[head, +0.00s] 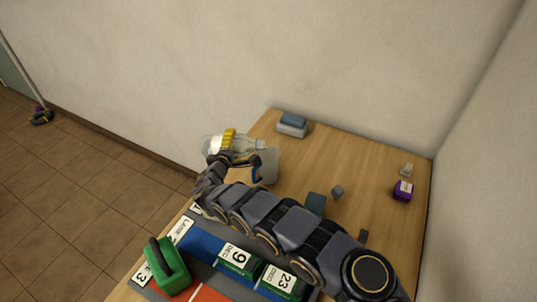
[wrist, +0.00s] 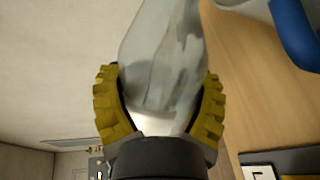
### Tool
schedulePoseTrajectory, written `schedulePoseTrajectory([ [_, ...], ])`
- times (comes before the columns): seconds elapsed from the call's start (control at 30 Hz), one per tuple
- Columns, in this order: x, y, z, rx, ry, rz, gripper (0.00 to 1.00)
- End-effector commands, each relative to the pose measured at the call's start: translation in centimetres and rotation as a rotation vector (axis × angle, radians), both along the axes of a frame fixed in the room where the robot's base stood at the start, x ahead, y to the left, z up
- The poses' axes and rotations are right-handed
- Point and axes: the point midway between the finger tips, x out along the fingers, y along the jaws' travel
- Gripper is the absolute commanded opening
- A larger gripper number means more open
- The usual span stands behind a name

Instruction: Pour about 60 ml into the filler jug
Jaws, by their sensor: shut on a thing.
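My gripper (head: 228,140), with yellow finger pads, is shut around a clear bottle (head: 213,145) with a white label. The bottle lies nearly level in the head view, its narrow end pointing right. A pale translucent vessel, apparently the filler jug (head: 269,166), stands on the table just below and right of that end. In the wrist view the bottle (wrist: 160,55) sits between both pads. A pale rim with a blue part (wrist: 296,32), probably the jug's, shows at upper right. I cannot tell whether liquid is flowing, nor the level in the jug; my gripper partly hides it.
A blue-grey block pair (head: 292,124) lies behind. A purple box (head: 403,191) is at right. Bare wood (head: 345,160) lies between.

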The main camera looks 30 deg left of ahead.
Motion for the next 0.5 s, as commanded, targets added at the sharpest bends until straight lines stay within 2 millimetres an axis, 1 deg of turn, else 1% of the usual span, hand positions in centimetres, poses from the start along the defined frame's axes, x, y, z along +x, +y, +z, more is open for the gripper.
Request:
schedulePoseTrajectory([
  [0.5, 0.07, -0.06, 0.72, 0.067, 0.019, 0.001, 0.35],
])
